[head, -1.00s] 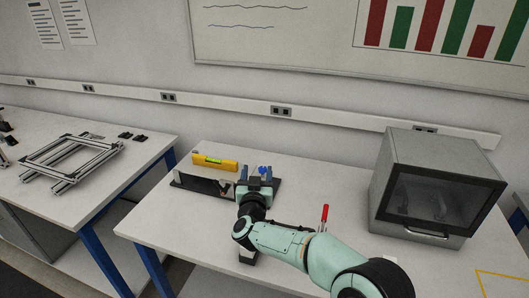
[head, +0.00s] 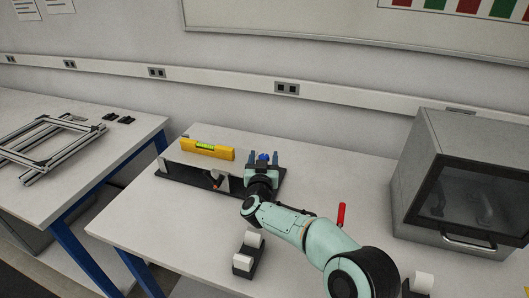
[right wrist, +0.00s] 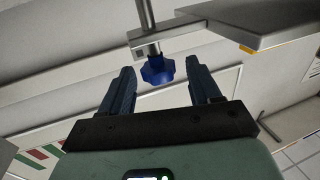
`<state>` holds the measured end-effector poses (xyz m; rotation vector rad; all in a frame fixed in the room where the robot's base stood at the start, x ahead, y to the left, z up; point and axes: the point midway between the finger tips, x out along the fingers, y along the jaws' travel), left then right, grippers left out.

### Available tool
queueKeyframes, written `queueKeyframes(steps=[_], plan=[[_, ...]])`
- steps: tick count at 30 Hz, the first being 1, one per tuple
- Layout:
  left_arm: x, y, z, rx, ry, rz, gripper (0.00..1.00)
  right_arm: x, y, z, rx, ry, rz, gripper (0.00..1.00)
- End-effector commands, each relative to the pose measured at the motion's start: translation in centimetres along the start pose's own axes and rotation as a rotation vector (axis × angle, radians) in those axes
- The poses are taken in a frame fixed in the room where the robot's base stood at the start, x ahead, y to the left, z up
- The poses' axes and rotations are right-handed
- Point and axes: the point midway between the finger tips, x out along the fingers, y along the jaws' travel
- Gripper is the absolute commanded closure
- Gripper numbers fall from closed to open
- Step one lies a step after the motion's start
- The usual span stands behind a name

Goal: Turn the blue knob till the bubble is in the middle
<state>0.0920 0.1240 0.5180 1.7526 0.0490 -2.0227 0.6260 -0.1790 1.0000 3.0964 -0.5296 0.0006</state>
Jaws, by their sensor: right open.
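The yellow spirit level (head: 207,149) lies on a plate (head: 172,151) over a black base (head: 200,181) at the back of the near table. Its green vial (head: 205,146) shows, but the bubble is too small to make out. The blue knob (head: 263,157) is at the right end of this rig. My right gripper (head: 262,156) is open there, one finger on each side of the knob. In the right wrist view, the lobed knob (right wrist: 157,71) hangs below a metal rod and block, between the fingertips (right wrist: 160,66), with gaps on both sides. My left gripper is out of view.
A grey box with a dark window (head: 465,180) stands at the right of the table. A red-handled tool (head: 341,214) is behind my right arm. Black holders with white rolls (head: 248,255) stand near the front. The table's left front is clear.

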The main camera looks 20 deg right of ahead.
Motion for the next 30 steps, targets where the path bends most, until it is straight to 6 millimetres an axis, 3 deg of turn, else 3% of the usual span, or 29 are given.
queueKeyframes(steps=[9,19,20,24,30], plan=[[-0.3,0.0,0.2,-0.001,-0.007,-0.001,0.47,3.0,0.0,0.0,0.000,0.000,0.001,0.37],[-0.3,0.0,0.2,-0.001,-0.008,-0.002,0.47,3.2,0.0,0.0,0.000,0.000,-0.001,0.37],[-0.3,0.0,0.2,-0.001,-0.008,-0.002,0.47,3.2,0.0,0.0,0.000,0.000,-0.001,0.44],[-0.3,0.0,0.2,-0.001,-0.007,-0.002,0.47,3.2,0.0,0.0,0.000,0.000,0.000,0.89],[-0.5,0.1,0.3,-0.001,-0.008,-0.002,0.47,3.2,0.0,0.0,0.000,0.000,0.005,0.89]])
